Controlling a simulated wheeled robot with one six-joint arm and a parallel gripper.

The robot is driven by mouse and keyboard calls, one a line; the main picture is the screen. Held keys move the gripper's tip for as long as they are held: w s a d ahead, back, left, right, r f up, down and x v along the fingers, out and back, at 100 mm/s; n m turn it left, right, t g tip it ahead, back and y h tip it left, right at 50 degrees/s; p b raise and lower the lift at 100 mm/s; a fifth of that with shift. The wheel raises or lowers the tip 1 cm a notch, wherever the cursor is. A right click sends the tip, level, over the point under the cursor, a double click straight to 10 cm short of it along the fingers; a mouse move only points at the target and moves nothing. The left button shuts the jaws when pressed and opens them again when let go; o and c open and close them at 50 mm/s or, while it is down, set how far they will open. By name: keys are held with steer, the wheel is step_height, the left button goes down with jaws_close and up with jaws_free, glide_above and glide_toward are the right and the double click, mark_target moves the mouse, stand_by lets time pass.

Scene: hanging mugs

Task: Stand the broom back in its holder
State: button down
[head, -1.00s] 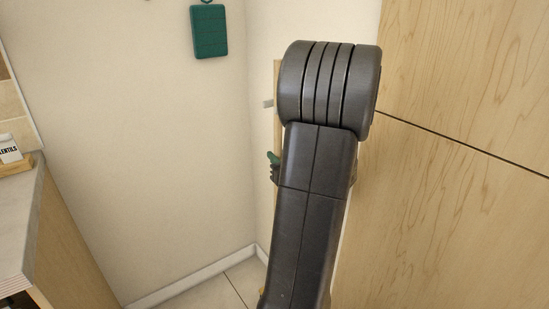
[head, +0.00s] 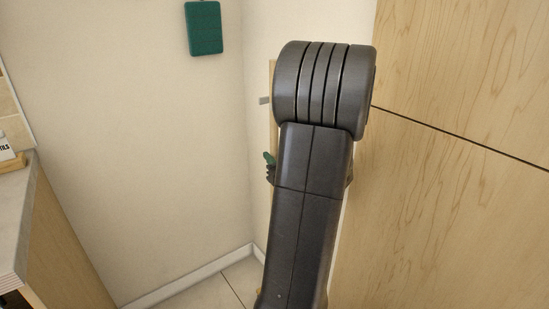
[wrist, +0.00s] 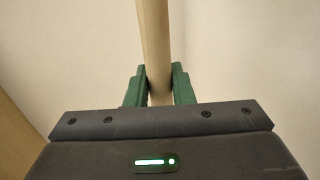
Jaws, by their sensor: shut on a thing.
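In the wrist view the broom's pale wooden handle (wrist: 154,45) runs up between the green fingers of my gripper (wrist: 160,84), which are shut on it. In the head view my dark arm covers most of the gripper, and only a green fingertip (head: 269,159) shows at its left edge. A pale upright wooden strip (head: 272,82) shows beside the arm near the wall corner, with a small grey piece (head: 264,100) sticking out left. I cannot tell whether these belong to the broom or its holder. The broom's head is hidden.
A counter (head: 28,215) with a jar (head: 6,150) on a wooden tray stands at the left. A green board (head: 204,28) hangs on the back wall. A tall wooden panel (head: 460,180) fills the right side. Bare wall and some tiled floor (head: 205,294) show between.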

steer(key=shift+f+b, duration=0.35)
steer(key=c, duration=0.9)
jaws_free()
steer(key=shift+o, duration=0.2)
steer(key=shift+s+d, duration=0.1)
steer(key=p+v, duration=0.1)
steer(key=v, duration=1.2)
steer(key=shift+s+d, duration=0.15)
steer(key=shift+s, duration=0.1)
steer(key=x, duration=1.3)
steer(key=shift+w+a+r, duration=0.25)
steer(key=shift+w, duration=0.1)
